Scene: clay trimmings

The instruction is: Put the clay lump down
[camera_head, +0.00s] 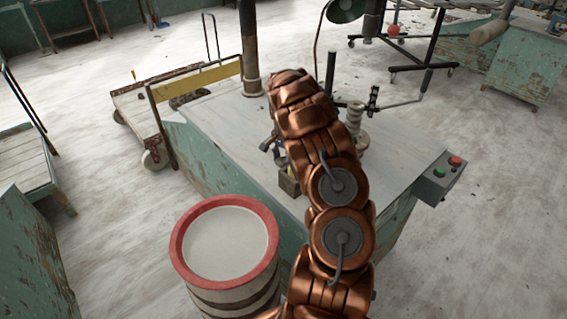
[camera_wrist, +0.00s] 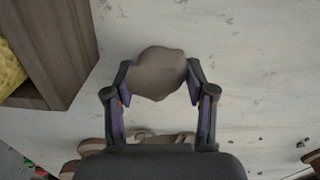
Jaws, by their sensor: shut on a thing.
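The clay lump (camera_wrist: 158,73) is grey-brown and rounded. In the wrist view it sits between the two fingertips of my gripper (camera_wrist: 157,80), which is shut on it. The pale worktop (camera_wrist: 255,60) shows beneath and around the lump. I cannot tell whether the lump touches the worktop or hangs above it. In the head view my copper arm reaches over the workbench (camera_head: 225,135) and hides the lump and most of the gripper.
A small wooden box (camera_wrist: 60,45) with something yellow inside stands left of the lump. A tan object (camera_wrist: 165,138) lies partly hidden behind the gripper. A red-rimmed drum (camera_head: 180,238) stands before the bench.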

